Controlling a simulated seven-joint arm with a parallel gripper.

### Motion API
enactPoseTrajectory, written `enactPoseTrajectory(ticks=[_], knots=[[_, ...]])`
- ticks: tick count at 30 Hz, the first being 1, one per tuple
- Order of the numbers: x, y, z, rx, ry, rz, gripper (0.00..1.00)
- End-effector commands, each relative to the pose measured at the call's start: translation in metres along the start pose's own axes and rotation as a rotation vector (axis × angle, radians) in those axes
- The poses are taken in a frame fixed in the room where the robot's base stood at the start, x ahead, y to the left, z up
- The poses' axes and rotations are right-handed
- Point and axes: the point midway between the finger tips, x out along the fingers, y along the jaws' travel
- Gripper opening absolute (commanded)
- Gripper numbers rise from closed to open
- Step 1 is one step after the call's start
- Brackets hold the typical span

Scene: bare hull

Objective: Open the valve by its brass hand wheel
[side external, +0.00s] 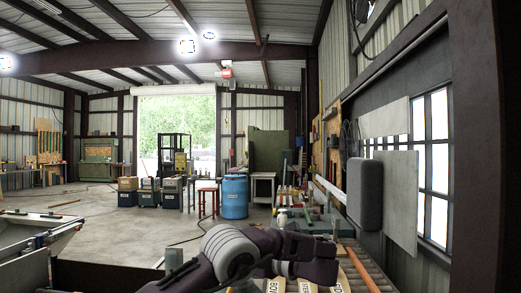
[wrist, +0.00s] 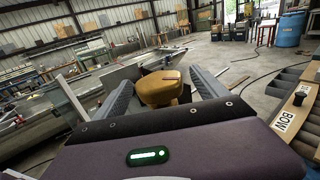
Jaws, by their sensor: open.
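In the wrist view, a rounded brass-coloured piece (wrist: 160,86), which looks like the hand wheel, stands on a short stem of similar colour. A small dark spot shows on its top. My gripper (wrist: 164,76) is open, with one grey finger to the left of the wheel and the other to its right. Gaps show between the wheel and both fingers, so it is not gripped. The valve body below is mostly hidden by my gripper's housing. In the side external view my arm fills the bottom middle; I cannot make out the wheel or the fingertips there.
A pale metal hull (side external: 38,232) lies at the left. A blue barrel (side external: 235,197) and stacked boxes (side external: 148,191) stand farther back. The floor between is mostly clear, with a dark hose across it.

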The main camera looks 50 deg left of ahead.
Motion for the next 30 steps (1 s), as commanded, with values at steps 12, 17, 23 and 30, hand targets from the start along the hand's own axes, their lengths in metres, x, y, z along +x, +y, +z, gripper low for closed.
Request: enactPoseTrajectory(ticks=[12,17,23,30], knots=[[0.001,0.002,0.001,0.002,0.002,-0.513,0.83],[-0.033,0.018,0.000,-0.001,0.001,-0.560,0.83],[-0.061,0.037,0.018,-0.009,0.001,-0.550,0.83],[-0.061,0.036,0.081,-0.007,0.002,-0.549,0.83]])
